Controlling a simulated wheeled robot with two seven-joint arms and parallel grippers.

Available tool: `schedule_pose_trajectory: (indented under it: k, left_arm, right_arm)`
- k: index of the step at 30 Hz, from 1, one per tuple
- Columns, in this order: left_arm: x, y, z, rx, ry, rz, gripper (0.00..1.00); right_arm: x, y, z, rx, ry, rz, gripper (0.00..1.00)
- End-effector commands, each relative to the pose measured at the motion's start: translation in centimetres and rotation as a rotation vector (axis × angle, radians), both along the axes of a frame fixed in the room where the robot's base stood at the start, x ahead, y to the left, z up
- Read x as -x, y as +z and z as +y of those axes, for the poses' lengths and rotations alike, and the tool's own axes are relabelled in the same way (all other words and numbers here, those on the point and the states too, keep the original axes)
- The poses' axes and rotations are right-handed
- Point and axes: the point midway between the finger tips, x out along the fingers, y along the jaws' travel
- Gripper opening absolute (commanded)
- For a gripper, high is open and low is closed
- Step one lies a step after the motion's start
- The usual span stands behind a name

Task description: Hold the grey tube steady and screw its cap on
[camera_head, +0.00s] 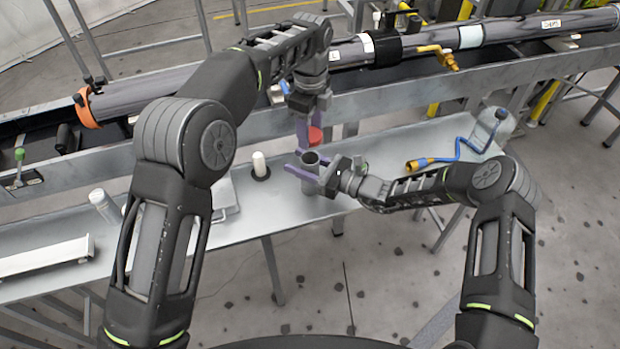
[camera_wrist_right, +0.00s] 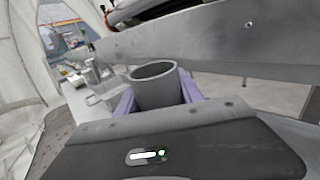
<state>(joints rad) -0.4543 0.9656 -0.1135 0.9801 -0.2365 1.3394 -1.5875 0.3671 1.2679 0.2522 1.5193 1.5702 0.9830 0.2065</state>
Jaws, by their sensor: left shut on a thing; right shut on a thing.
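The grey tube (camera_head: 310,163) stands over the metal bench, its open, empty-looking mouth facing up. In the right wrist view the tube (camera_wrist_right: 158,88) sits between the purple fingers, with no cap on its rim. My right gripper (camera_head: 309,169) is shut on the tube from the right. My left gripper (camera_head: 312,131) points down and is shut on the red cap (camera_head: 316,137). The cap appears above and slightly behind the tube's mouth, apart from it. The tube's lower part is partly hidden by my right gripper's finger.
A white cylinder on a dark base (camera_head: 260,166) stands left of the tube. A blue cable with a yellow end (camera_head: 455,150) lies on the bench at right. A long dark pipe (camera_head: 345,52) runs behind. A clear jar (camera_head: 104,206) and white tray (camera_head: 45,257) are at left.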

Motion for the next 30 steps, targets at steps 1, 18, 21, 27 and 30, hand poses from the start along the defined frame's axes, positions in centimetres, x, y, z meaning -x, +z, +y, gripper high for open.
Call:
schedule_pose_trajectory:
  k: [1, 18, 21, 27, 30]
  left_arm:
    - [0.0, 0.0, 0.0, 0.000, 0.000, 0.000, 0.06]
    - [0.1, -2.8, 0.1, 0.000, -0.001, 0.003, 0.06]
    - [0.0, -4.2, 0.0, 0.000, 0.000, 0.002, 0.06]
    - [0.0, -5.0, 0.0, 0.001, 0.000, 0.000, 0.06]
    - [0.0, -5.0, 0.0, 0.001, 0.000, 0.000, 0.06]
  right_arm:
    - [0.0, 0.0, 0.0, 0.000, 0.000, 0.000, 0.00]
    - [0.0, 0.0, 0.0, 0.000, 0.000, 0.000, 0.00]
    - [0.0, 0.0, 0.0, 0.000, 0.000, 0.000, 0.00]
    - [0.0, 0.0, 0.0, 0.000, 0.000, 0.000, 0.00]
    - [0.0, 0.0, 0.0, 0.000, 0.000, 0.000, 0.00]
